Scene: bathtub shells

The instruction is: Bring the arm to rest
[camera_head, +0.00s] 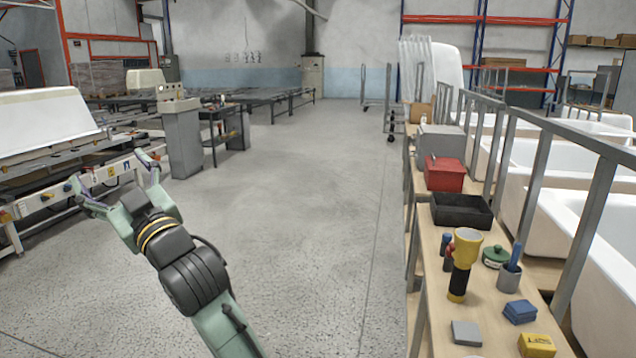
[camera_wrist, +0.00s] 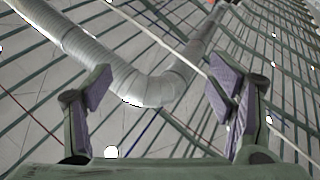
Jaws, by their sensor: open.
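My gripper (camera_head: 112,184) is at the left in the head view, raised over the aisle floor, with its two fingers spread apart and nothing between them. My green and black arm reaches up to it from the bottom of the picture. In the wrist view my gripper (camera_wrist: 162,105) is open, with purple-grey pads facing each other. Behind the fingers there, a bent silver duct (camera_wrist: 150,85) and roof beams show, out of reach, so the wrist camera looks upward.
A conveyor line (camera_head: 60,200) is at left. The middle floor is clear.

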